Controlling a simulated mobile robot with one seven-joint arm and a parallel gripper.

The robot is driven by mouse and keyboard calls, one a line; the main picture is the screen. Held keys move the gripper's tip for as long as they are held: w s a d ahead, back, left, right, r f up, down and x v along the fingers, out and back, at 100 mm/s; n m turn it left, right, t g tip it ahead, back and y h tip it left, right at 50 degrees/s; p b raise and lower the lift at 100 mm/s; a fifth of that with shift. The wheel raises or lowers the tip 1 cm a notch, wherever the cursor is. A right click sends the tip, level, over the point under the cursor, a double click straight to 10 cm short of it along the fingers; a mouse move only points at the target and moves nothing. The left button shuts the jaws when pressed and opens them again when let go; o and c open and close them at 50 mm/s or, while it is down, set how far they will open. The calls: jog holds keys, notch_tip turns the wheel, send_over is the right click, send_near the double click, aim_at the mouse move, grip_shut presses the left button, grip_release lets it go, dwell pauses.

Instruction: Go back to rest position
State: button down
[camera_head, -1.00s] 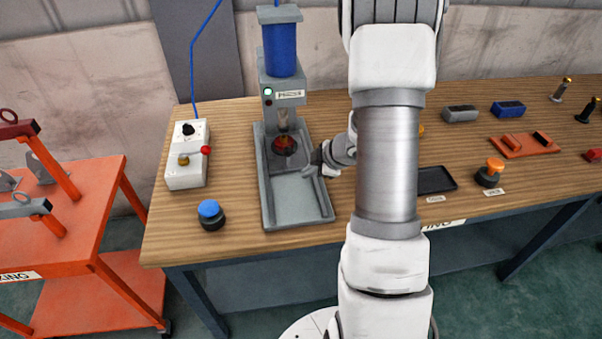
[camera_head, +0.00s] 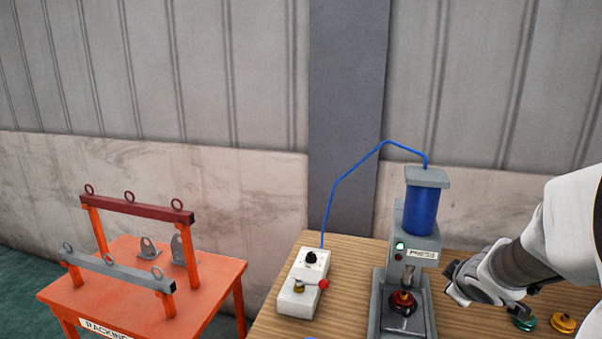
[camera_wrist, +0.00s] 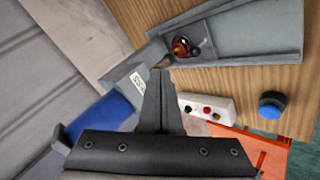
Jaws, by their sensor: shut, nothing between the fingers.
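My gripper (camera_head: 457,287) is at the right of the head view, just right of the press, shut and empty. In the wrist view its closed fingers (camera_wrist: 160,85) point toward the press bed. The press (camera_head: 409,255) has a blue cylinder (camera_head: 422,210) on top and a lit green lamp. A red and brass part (camera_head: 403,299) sits under the press ram, and it also shows in the wrist view (camera_wrist: 181,46), clear of my fingers.
A white control box (camera_head: 303,285) with a red-knobbed lever stands left of the press. An orange racking cart (camera_head: 205,285) holds bars and brackets. A green part (camera_head: 524,323) and a yellow part (camera_head: 563,323) lie at right. A blue button (camera_wrist: 272,104) is on the bench.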

jog(key=s+a+r+m+g+h, duration=0.1)
jog(key=s+a+r+m, duration=0.4)
jog(key=s+r, duration=0.3)
jog(key=s+a+m+g+y, duration=0.2)
jog(key=s+a+y, duration=0.1)
jog(key=s+a, duration=0.9)
jog(key=shift+s+a+m+y, duration=0.3)
jog(key=shift+s+m+y, duration=0.1)
jog(key=shift+s, duration=0.65)
